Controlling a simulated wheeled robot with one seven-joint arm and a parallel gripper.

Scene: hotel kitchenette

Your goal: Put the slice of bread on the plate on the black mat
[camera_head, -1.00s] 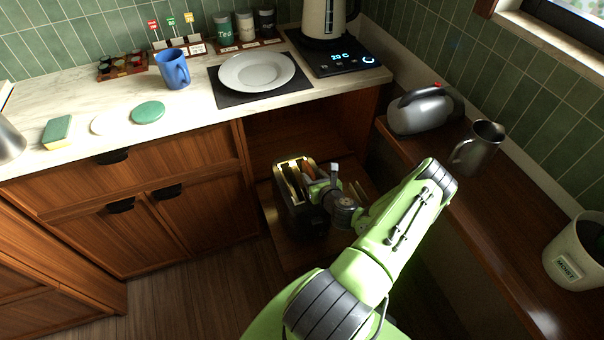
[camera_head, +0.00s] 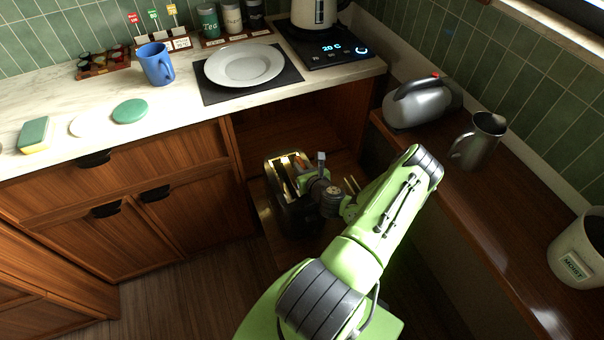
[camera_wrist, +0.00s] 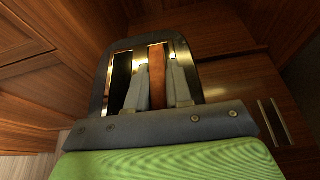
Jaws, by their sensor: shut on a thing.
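The slice of bread (camera_wrist: 157,70) is a brown strip seen edge-on in the wrist view, in the right-hand slot of the dark toaster (camera_head: 284,212). My gripper (camera_wrist: 158,88) is shut on it, one finger on each side; the gripper also shows over the toaster's right side in the head view (camera_head: 303,173). The fingers hide part of the bread, and how deep it sits cannot be told. The other slot looks empty. The white plate (camera_head: 245,64) lies empty on the black mat (camera_head: 217,96) on the counter at the back.
The toaster stands on a low wooden shelf (camera_head: 268,213) under the counter (camera_head: 190,98), whose edge overhangs it. A blue mug (camera_head: 156,64) stands left of the plate, a kettle base (camera_head: 328,47) right. A grey kettle (camera_head: 417,105) and metal pitcher (camera_head: 481,142) stand on the right ledge.

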